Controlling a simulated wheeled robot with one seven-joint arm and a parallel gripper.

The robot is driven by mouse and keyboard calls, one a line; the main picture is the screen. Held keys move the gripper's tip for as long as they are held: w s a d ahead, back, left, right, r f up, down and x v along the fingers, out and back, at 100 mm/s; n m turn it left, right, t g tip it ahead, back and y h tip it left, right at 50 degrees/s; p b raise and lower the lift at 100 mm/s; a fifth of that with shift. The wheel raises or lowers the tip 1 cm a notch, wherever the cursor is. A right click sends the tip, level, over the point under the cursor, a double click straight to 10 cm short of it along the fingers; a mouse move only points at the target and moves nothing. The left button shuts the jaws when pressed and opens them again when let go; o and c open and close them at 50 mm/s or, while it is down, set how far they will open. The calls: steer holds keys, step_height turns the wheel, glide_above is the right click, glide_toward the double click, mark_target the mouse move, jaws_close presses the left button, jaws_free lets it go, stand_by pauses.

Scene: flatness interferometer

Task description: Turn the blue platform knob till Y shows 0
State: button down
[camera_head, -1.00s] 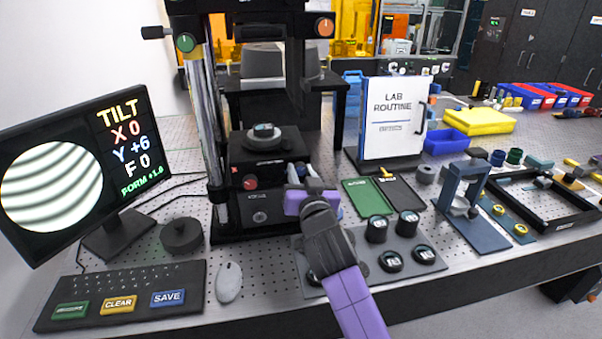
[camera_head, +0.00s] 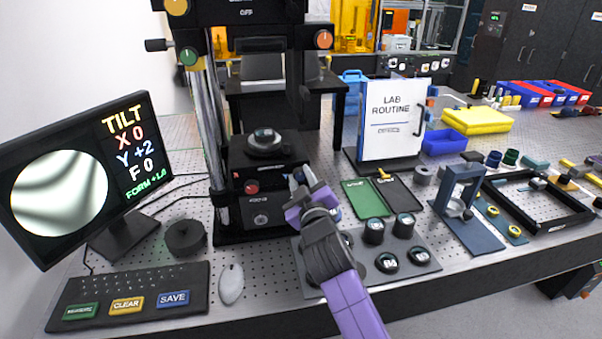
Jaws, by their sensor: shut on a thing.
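The monitor (camera_head: 82,178) on the left reads TILT, X 0, Y +2, F 0, with a few broad fringes in its round picture. The interferometer's dark platform (camera_head: 268,152) carries a round dark piece (camera_head: 264,143). A red knob (camera_head: 251,187) is on the platform's front face. My gripper (camera_head: 299,189), purple and dark grey, is at the platform's right front corner. It is shut on the blue platform knob, which its fingers and body hide almost wholly.
A grey tray (camera_head: 425,257) with several dark round pieces lies under and right of my arm. The LAB ROUTINE board (camera_head: 392,118) stands behind right. Keyboard (camera_head: 130,292), mouse (camera_head: 231,283) and a dark disc (camera_head: 185,238) are at the left front.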

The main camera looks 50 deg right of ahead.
steer(key=n+p, duration=0.2)
steer(key=n, duration=0.3)
steer(key=shift+r+p, duration=0.1)
steer(key=shift+p, duration=0.25)
steer(key=shift+n, duration=0.3)
steer(key=c, duration=1.1)
jaws_free()
steer(key=shift+s+a+f, duration=0.2)
steer(key=shift+s+a, duration=0.05)
steer(key=shift+s, duration=0.05)
steer(key=b+v, duration=0.2)
steer(key=v, duration=0.5)
